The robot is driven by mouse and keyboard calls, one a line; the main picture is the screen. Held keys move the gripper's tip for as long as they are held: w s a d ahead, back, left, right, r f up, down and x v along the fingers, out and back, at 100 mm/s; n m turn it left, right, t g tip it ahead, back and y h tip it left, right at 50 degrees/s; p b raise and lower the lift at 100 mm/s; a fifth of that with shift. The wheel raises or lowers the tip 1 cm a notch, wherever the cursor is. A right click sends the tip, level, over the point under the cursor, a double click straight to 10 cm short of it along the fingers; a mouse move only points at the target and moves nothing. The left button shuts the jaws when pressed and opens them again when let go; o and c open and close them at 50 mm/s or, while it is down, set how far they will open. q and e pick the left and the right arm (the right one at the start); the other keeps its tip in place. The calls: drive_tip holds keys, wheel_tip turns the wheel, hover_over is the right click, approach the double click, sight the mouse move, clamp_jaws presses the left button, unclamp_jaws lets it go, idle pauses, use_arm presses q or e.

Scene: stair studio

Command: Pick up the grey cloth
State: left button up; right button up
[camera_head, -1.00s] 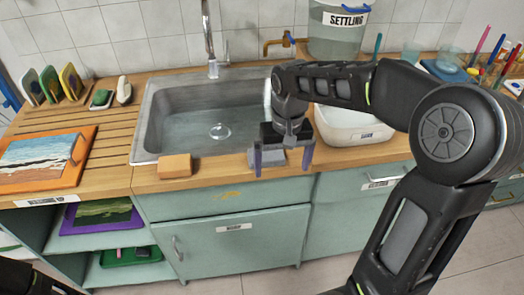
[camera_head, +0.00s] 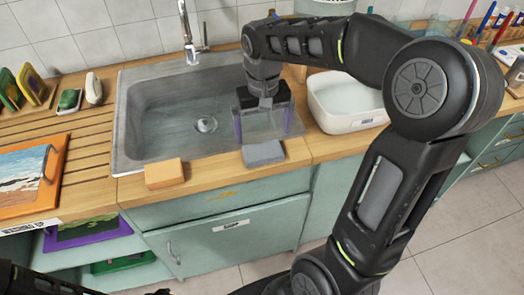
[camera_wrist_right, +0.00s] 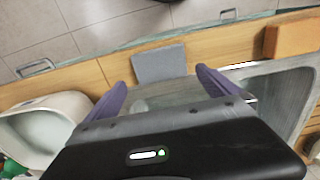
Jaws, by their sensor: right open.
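The grey cloth (camera_head: 263,153) is a small folded pad lying flat on the wooden counter, at the front right corner of the sink. It also shows in the right wrist view (camera_wrist_right: 159,63), ahead of and between the fingertips. My right gripper (camera_head: 266,128) is open and empty, above the sink's right front edge and just behind the cloth. Its two purple fingers (camera_wrist_right: 160,84) are spread wide and do not visibly touch the cloth. A dark bit of my left arm shows at the lower left of the head view, but its gripper does not show.
The sink (camera_head: 150,115) lies left of the right gripper. An orange sponge block (camera_head: 164,173) sits on the counter's front strip. A white tub (camera_head: 345,104) stands right of the cloth. A framed painting (camera_head: 32,170) lies at the left. The counter between cloth and sponge is clear.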

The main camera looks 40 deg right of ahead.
sight(263, 150)
drive_tip(key=shift+f, duration=0.7)
drive_tip(key=shift+s+f+p, duration=0.1)
drive_tip(key=shift+f+p, duration=0.5)
drive_tip(key=shift+f, duration=2)
drive_tip(key=c, duration=1)
drive_tip(key=shift+r, duration=0.1)
wheel_tip(263, 150, up, 10)
drive_tip(key=shift+f+b, duration=0.1)
drive_tip(key=shift+b, duration=0.35)
